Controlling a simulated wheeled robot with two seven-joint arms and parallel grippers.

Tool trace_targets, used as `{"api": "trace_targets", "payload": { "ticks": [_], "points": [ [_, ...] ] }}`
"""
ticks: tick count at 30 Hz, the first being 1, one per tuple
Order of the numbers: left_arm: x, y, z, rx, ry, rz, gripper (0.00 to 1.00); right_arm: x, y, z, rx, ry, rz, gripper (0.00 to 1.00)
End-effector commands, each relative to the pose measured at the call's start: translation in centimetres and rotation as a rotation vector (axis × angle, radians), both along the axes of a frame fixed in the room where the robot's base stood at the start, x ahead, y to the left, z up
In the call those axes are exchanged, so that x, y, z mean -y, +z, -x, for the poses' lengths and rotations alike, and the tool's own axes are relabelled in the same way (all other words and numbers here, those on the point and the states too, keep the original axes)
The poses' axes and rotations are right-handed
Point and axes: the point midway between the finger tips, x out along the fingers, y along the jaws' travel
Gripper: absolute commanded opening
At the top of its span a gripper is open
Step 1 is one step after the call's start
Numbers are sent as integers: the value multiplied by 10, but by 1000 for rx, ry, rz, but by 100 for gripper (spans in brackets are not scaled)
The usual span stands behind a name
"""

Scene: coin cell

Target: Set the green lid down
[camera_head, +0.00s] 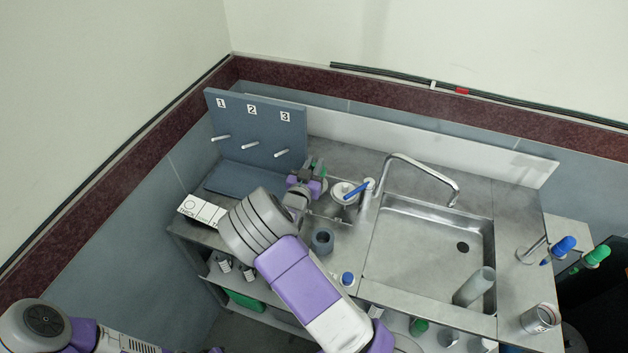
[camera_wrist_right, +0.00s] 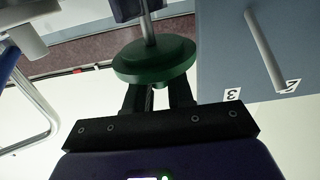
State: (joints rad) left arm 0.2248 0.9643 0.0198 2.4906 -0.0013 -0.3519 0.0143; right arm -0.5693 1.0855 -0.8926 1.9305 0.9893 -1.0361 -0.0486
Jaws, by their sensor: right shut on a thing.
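My right gripper (camera_head: 309,180) is at the back of the counter, just right of the grey board with pegs. In the right wrist view its two dark fingers (camera_wrist_right: 160,88) are shut on the green lid (camera_wrist_right: 154,61), a round green disc. A grey rod shows beyond the lid. In the head view only a small bit of green (camera_head: 321,168) shows at the gripper, and my arm hides part of the counter there. What lies directly under the lid cannot be seen. My left gripper is out of view.
The board (camera_head: 256,129) has pegs numbered 1, 2 and 3. A white round item with a blue handle (camera_head: 355,192) stands close right of the gripper. The faucet (camera_head: 423,172) and sink (camera_head: 428,245) are further right. A dark grey cup (camera_head: 322,240) stands in front.

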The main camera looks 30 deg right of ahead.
Motion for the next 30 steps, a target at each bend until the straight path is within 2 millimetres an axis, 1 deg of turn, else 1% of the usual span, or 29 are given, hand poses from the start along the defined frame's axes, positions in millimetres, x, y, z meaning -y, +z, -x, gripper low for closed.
{"api": "trace_targets", "payload": {
  "ticks": [1,5,10,12,20,29,30],
  "points": [
    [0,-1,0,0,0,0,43,0,-5,0,1,0,2,0],
    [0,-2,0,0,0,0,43,0,-13,0,2,1,1,0],
    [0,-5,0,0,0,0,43,0,-38,0,-2,1,3,0],
    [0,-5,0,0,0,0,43,0,-44,0,1,2,2,0],
    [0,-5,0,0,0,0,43,0,-45,0,3,1,1,0],
    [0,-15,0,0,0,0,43,0,-54,0,3,1,0,0],
    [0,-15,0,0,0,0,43,0,-54,0,1,1,0,26]
  ]
}}
